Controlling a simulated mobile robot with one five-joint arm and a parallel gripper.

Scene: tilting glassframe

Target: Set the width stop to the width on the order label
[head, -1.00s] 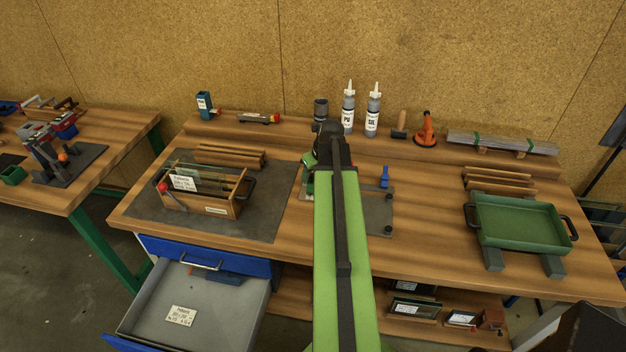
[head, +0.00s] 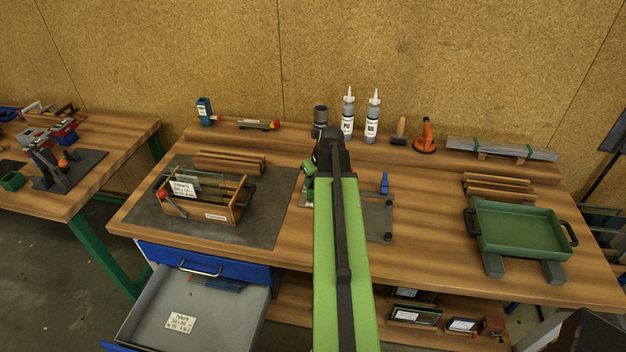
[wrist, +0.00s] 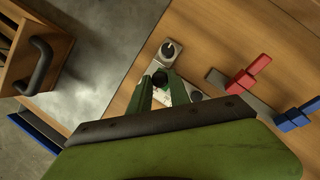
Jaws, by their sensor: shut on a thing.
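In the head view my arm hides most of the gripper and knob. A metal plate (head: 379,222) with dark knobs shows right of the arm. A blue stop (head: 385,181) stands behind it; in the wrist view a red stop (wrist: 248,75) and a blue stop (wrist: 296,115) sit by a grey strip. A printed white label (head: 180,322) lies in the open drawer and another label (head: 183,188) is on the wooden glass carrier; their figures are too small to read surely.
The wooden carrier (head: 222,213) stands on a grey mat (head: 255,230) at left. A green tray (head: 519,254) is at right. Two bottles (head: 348,122) and an orange suction cup (head: 425,140) stand on the back ledge. The drawer (head: 225,318) is open below.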

